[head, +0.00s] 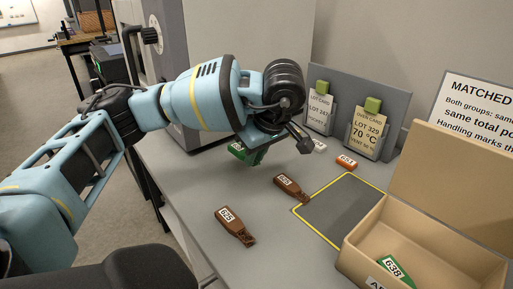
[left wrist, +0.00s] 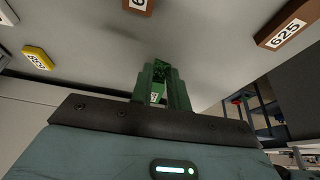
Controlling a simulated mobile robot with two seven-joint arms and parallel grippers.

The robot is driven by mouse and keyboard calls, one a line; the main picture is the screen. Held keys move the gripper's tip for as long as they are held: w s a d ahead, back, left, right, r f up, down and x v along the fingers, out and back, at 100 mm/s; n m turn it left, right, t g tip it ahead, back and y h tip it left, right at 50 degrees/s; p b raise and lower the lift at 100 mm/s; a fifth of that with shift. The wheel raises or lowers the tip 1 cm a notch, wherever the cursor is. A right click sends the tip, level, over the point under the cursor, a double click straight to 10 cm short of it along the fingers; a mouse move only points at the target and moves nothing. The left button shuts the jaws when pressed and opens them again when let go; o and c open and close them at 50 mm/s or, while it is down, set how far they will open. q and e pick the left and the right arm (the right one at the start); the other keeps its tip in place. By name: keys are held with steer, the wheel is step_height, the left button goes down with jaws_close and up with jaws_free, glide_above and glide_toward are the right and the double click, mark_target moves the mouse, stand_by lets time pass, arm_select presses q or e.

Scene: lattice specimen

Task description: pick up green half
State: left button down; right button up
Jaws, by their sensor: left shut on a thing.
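A green half (head: 243,152) with a white number label shows beneath my left gripper (head: 272,136), above the grey worktop; the gripper hides part of it. In the left wrist view the green half (left wrist: 160,88) stands out from the middle of the gripper, which is shut on it. Another green half (head: 395,268), labelled 638, lies in the open tan box (head: 430,235) at the lower right. My right gripper is not in view.
Brown halves, one labelled 625 (head: 235,226) and another (head: 291,188), lie on the worktop. An orange half (head: 347,161) and a pale one (head: 319,145) lie near the card stand (head: 335,84). The yellow-edged grey mat (head: 340,212) is empty.

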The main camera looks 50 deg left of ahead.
arm_select(q)
steer(key=s+d, duration=0.2)
steer(key=s+d+p, duration=0.1)
steer(key=s+d, duration=0.1)
steer(key=s, duration=0.1)
steer(key=s+d+r+p, duration=0.1)
steer(key=s+d, duration=0.1)
steer(key=s, duration=0.1)
steer(key=shift+d+r, duration=0.1)
steer(key=shift+d, duration=0.3)
steer(key=shift+s+d, duration=0.55)
steer(key=shift+s, duration=0.1)
